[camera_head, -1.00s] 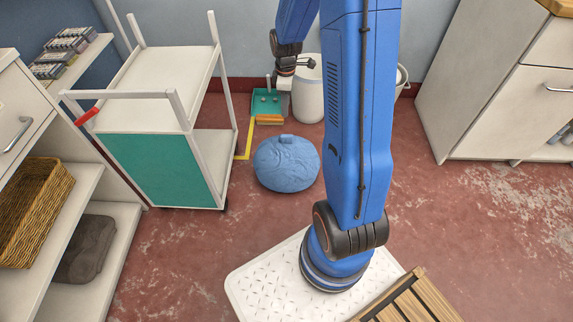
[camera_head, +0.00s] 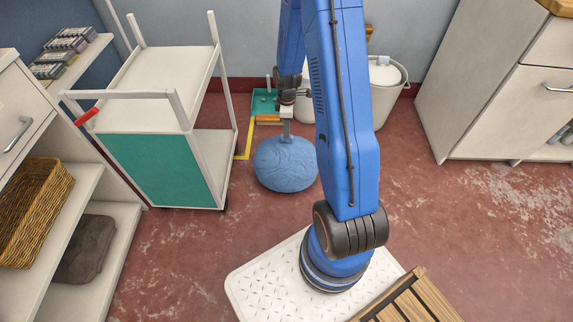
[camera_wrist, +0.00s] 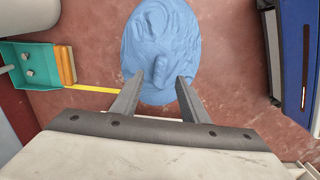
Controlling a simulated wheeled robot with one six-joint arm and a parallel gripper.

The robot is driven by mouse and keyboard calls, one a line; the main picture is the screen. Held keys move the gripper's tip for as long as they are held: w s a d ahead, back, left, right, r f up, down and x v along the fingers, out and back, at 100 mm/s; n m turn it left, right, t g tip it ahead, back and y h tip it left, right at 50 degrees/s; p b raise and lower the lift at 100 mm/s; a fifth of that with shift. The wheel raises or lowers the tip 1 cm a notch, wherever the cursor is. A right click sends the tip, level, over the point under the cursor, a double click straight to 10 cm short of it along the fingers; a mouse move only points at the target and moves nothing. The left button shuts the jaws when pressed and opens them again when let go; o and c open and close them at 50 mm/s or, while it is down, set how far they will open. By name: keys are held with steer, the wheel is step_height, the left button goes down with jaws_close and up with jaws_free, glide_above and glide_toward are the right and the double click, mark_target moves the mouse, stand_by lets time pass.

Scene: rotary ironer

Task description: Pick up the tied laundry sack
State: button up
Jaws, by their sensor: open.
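The tied laundry sack (camera_head: 286,165) is a round blue bundle on the red floor, right of the white trolley. In the wrist view the sack (camera_wrist: 165,30) fills the top middle, its tied knot pointing toward the jaws. My gripper (camera_head: 286,133) is at the top of the sack in the head view and partly covers the knot. In the wrist view my gripper (camera_wrist: 158,82) has its two fingers apart, one on each side of the knot. I cannot tell whether the fingers touch the cloth.
A white trolley (camera_head: 158,100) with a teal panel stands close left of the sack. A teal dustpan and brush (camera_head: 264,103) and white bins (camera_head: 385,95) are behind. A wooden slatted piece (camera_head: 410,300) is at front right. Open floor (camera_head: 470,220) lies to the right.

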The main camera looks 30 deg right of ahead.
steer(key=shift+a+f, duration=0.1)
steer(key=shift+f, duration=3)
steer(key=shift+c, duration=0.6)
jaws_close()
steer(key=shift+w, duration=0.1)
